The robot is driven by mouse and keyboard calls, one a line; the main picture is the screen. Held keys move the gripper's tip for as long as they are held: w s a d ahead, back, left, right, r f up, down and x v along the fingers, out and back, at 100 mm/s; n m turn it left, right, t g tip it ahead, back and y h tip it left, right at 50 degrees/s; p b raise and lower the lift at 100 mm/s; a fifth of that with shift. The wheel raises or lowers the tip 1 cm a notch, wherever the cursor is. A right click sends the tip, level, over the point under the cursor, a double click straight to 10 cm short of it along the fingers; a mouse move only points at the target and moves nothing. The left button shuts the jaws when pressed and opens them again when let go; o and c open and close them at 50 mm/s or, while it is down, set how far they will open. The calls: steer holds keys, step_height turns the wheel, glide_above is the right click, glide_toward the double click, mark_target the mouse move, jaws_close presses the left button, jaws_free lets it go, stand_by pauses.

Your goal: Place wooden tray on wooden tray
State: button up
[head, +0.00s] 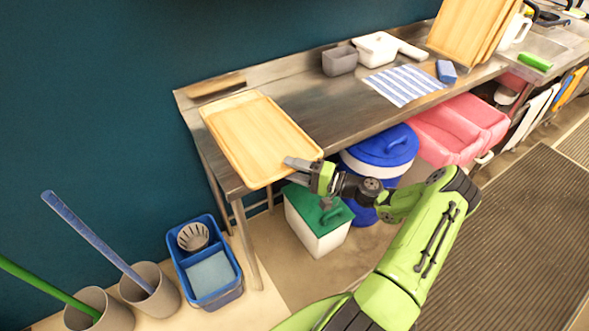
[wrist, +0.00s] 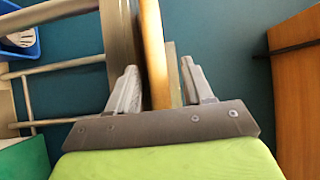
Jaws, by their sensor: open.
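A light wooden tray (head: 255,135) lies flat on the left end of the steel table, its front right corner reaching the table's front edge. My gripper (head: 302,165) is at that corner. In the wrist view the tray's edge (wrist: 154,50) stands between the two open fingers of my gripper (wrist: 160,82), with gaps visible beside it; contact cannot be told. More wooden trays (head: 465,28) lean upright together toward the table's far right.
The steel table (head: 325,110) holds a grey container (head: 340,60), a white pan (head: 376,48), a striped cloth (head: 403,85) and a blue sponge (head: 446,71). Below are a green-lidded bin (head: 318,222), a blue-lidded barrel (head: 384,146) and pink tubs (head: 450,125).

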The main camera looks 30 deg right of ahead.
steer(key=v, duration=1.2)
steer(key=a+r+n+g+h, duration=0.35)
steer(key=a+g, duration=0.25)
steer(key=a, duration=0.3)
steer(key=a+r+n+g+h, duration=0.2)
steer(key=a+r+n+g, duration=0.3)
steer(key=a+g, duration=0.3)
steer(key=s+a+r+n+t+h, duration=0.1)
steer(key=s+a+r+t+h, duration=0.1)
steer(key=s+r, duration=0.3)
steer(key=s+a+r+t+h, duration=0.3)
steer(key=s+a+r, duration=0.1)
steer(key=s, duration=0.7)
steer(key=shift+a+r+n, duration=0.15)
steer(key=shift+r+n, duration=0.2)
steer(key=shift+r, duration=0.4)
steer(key=shift+h, duration=0.25)
step_height(320, 180, up, 3)
steer(key=p, duration=0.3)
